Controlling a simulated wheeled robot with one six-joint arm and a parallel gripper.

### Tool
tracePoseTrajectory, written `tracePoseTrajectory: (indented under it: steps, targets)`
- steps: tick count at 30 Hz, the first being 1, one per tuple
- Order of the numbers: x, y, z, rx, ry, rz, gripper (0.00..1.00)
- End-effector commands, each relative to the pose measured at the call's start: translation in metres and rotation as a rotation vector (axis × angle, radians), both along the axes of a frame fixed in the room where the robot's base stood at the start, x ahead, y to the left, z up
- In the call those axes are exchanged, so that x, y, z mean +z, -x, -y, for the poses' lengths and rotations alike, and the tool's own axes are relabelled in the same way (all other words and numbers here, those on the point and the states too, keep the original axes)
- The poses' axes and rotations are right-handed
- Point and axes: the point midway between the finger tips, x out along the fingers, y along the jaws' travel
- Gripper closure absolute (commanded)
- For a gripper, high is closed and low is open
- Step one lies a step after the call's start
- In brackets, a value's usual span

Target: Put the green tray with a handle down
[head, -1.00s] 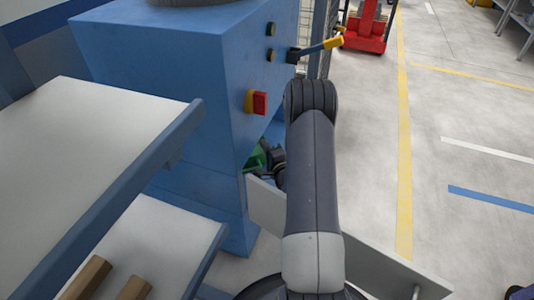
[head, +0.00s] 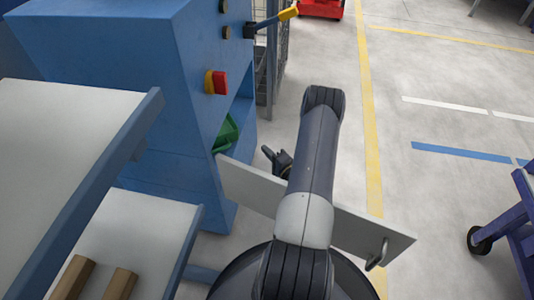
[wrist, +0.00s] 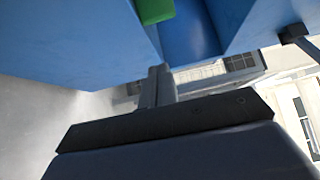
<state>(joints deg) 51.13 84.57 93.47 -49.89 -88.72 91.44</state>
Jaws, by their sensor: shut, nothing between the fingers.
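The green tray (head: 227,134) sits in the lower opening of the blue machine, partly hidden by the machine's side wall. Its handle cannot be made out. A green part of it also shows at the top of the wrist view (wrist: 155,10). My gripper (head: 268,156) is outside the opening, to the right of the tray and apart from it. In the wrist view my gripper's fingers (wrist: 157,80) are together, with nothing between them, pointing toward the blue machine.
The blue machine (head: 190,120) has a red and yellow switch (head: 216,82) and a yellow-tipped lever (head: 286,14). A light panel (head: 250,188) hangs open below the opening, behind my arm. White shelves (head: 60,140) stand at left. A dark blue cart (head: 520,210) is at right. Floor between is clear.

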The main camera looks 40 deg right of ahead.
Motion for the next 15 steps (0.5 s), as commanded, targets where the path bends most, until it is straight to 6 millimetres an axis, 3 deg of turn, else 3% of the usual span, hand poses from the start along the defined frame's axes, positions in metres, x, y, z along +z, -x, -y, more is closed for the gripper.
tracePoseTrajectory:
  steps: [9, 15]
  targets:
    - [-0.001, -0.07, -0.001, 0.003, 0.001, 0.003, 1.0]
    - [-0.001, -0.086, -0.02, 0.001, -0.001, 0.001, 1.0]
